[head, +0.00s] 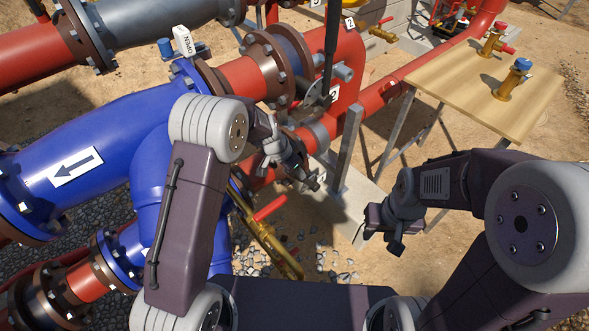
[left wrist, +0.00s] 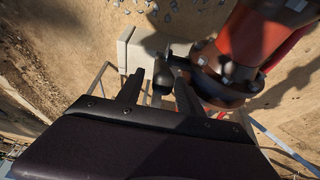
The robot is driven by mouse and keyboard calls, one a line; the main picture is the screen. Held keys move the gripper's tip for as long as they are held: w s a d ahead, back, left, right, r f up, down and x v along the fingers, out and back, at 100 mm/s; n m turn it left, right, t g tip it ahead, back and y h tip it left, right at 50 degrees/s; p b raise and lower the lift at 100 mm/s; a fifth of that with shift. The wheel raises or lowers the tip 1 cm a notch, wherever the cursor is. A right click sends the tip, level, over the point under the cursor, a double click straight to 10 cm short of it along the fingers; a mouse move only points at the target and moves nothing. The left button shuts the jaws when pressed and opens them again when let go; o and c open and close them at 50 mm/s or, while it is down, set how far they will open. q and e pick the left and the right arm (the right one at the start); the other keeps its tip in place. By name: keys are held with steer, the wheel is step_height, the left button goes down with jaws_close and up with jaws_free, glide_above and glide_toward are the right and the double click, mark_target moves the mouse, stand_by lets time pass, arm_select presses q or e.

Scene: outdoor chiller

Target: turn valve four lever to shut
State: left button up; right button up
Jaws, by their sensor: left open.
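A long black lever (head: 330,45) stands up from a valve on the red pipe in the head view. A number tag (head: 333,94) sits beside the valve, but I cannot read it surely, so I cannot tell which valve is four. My left gripper (head: 306,176) is below the lever, by the red pipework, partly hidden by its own wrist. In the left wrist view its jaws (left wrist: 158,92) are apart, with a dark rounded part (left wrist: 163,76) beyond or between them; contact cannot be told. My right gripper (head: 383,238) hangs over bare ground, its jaw gap unclear.
A brass valve with a red handle (head: 270,208) is below my left gripper. A wooden table (head: 460,75) with brass valves stands at upper right. A flange (left wrist: 222,75) is close right of the jaws.

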arm_select(q)
steer(key=shift+c, duration=0.3)
jaws_close()
stand_by(1.1)
